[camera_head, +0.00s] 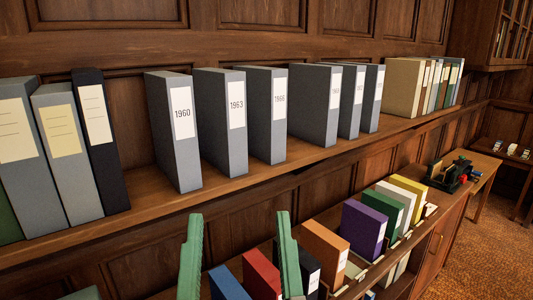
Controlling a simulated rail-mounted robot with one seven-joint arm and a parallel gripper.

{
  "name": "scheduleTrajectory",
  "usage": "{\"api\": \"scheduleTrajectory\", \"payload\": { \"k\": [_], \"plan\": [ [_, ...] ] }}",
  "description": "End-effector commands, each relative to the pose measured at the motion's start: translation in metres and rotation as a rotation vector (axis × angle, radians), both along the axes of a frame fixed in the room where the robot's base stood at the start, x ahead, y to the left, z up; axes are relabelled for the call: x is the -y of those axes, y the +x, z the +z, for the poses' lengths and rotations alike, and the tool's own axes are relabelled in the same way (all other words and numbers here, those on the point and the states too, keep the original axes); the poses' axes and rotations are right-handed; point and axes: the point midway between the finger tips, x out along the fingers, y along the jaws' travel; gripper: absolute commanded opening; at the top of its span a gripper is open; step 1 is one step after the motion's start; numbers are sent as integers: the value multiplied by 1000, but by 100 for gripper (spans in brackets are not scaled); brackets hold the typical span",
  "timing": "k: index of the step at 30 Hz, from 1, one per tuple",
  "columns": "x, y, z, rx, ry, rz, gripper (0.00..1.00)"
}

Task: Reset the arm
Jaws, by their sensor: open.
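My gripper (239,256) shows at the bottom centre of the head camera view as two green fingers standing upright. The fingers are wide apart and nothing is between their tips. They are in front of the wooden shelf (240,190), with their tips below its front edge in the picture. The rest of my arm is out of the frame.
Grey binders labelled 1960 (183,135), 1963 (237,125) and others stand on the shelf, with gaps between some. Coloured binders, including a purple one (364,228) and a red one (261,274), stand lower down, around and behind the fingers.

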Motion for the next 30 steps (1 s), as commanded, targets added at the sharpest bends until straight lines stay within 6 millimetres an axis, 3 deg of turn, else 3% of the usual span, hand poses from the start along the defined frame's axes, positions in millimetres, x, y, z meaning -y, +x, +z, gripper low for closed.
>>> {"api": "scheduleTrajectory", "payload": {
  "k": [1, 3, 6, 10, 15, 30],
  "plan": [
    [26, -30, 25, 59, -23, -104, 60],
    [27, -30, 90, 54, -25, -112, 60],
    [25, -29, 141, 51, -18, -102, 60],
    [24, -29, 186, 48, -12, -94, 60],
    [23, -28, 206, 47, -8, -88, 60],
    [23, -28, 203, 47, -7, -86, 60]
  ]
}}
